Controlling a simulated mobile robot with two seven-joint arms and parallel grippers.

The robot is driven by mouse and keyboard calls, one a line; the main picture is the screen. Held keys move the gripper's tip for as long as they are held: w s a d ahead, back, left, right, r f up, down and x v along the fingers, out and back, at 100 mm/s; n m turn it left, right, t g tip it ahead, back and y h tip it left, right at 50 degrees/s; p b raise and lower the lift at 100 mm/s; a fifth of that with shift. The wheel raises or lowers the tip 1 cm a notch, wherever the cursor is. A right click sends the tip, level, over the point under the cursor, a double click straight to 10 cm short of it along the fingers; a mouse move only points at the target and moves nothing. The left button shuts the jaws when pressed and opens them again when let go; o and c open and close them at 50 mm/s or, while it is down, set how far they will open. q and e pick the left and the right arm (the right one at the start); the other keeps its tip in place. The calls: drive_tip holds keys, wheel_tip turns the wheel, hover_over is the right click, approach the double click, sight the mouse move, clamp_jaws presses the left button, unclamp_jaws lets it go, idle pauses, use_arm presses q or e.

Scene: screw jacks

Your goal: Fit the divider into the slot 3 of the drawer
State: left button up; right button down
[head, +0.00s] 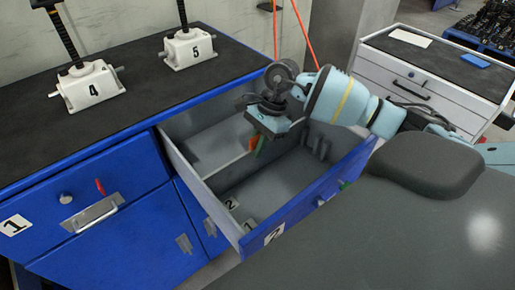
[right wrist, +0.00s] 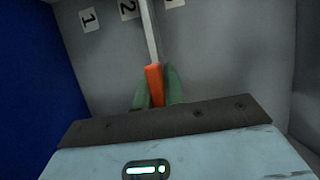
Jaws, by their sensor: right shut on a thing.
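The divider is a thin pale panel with an orange grip (head: 252,143), held inside the open drawer (head: 303,196). In the right wrist view its pale edge (right wrist: 150,32) runs away from the orange grip (right wrist: 155,84). My right gripper (head: 258,147) points down into the drawer; its green fingers (right wrist: 156,88) are shut on the orange grip. Label 2 (right wrist: 128,8) lies left of the divider and another label (right wrist: 174,3), cut off by the frame, lies right of it. I cannot tell whether the divider's lower edge is in a slot. My left gripper is not in view.
The drawer belongs to a blue workbench (head: 100,155) with a black top. Screw jacks marked 4 (head: 92,87) and 5 (head: 188,48) stand on it. Label 1 (right wrist: 88,19) is on the drawer floor. A grey cabinet (head: 440,75) stands behind my right arm.

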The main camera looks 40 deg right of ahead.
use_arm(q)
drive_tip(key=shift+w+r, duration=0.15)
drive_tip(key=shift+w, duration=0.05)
use_arm(e)
wheel_tip(320, 180, up, 28)
idle(0.4)
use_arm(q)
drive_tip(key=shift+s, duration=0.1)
use_arm(e)
drive_tip(key=shift+f, duration=0.15)
drive_tip(key=shift+f, duration=0.1)
